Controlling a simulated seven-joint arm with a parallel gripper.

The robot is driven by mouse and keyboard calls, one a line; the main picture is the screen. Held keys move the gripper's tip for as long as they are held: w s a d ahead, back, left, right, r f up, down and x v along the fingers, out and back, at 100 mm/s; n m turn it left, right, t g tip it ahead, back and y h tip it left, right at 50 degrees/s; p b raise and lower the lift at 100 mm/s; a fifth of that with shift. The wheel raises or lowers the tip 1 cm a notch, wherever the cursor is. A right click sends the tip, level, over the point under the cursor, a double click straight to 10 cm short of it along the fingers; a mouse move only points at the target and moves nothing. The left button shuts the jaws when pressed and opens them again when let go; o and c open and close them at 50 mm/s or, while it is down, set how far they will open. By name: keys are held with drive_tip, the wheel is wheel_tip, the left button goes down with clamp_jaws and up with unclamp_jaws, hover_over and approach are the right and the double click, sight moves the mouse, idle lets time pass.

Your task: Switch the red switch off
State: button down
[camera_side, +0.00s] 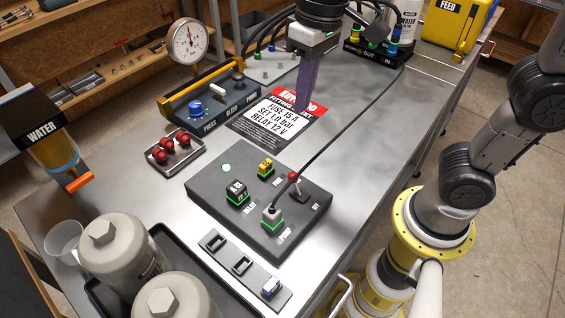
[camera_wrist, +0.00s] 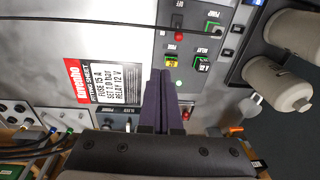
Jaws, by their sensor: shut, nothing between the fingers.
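The red switch (camera_side: 293,177) is a red-tipped lever on a black base at the far right part of the dark panel box (camera_side: 215,207). In the side view its red tip stands above the base; I cannot tell which marked position it is in. In the wrist view the red tip (camera_wrist: 180,33) shows near the top, beyond my fingers. My gripper (camera_side: 303,106) has purple fingers, shut and empty, pointing down over the printed sheet. It is behind the switch in the side view and apart from it. In the wrist view the fingertips (camera_wrist: 168,73) end near the panel's edge.
The panel also carries a yellow fuse (camera_side: 265,167), a black relay block (camera_side: 236,192) and a grey plug (camera_side: 272,216) with a black cable rising past the switch.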

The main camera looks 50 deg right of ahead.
sight(297, 185)
drive_tip(key=shift+n+g, duration=0.6)
drive_tip(key=shift+n, duration=0.1)
drive_tip(key=a+f, duration=0.2)
drive_tip(key=a, duration=0.1)
drive_tip(key=a+f, duration=0.1)
drive_tip(key=shift+w+a, duration=0.2)
drive_tip(key=shift+w, duration=0.1)
drive_tip(key=f, duration=1)
drive_tip(key=shift+s+a, duration=0.1)
drive_tip(key=shift+a, duration=0.15)
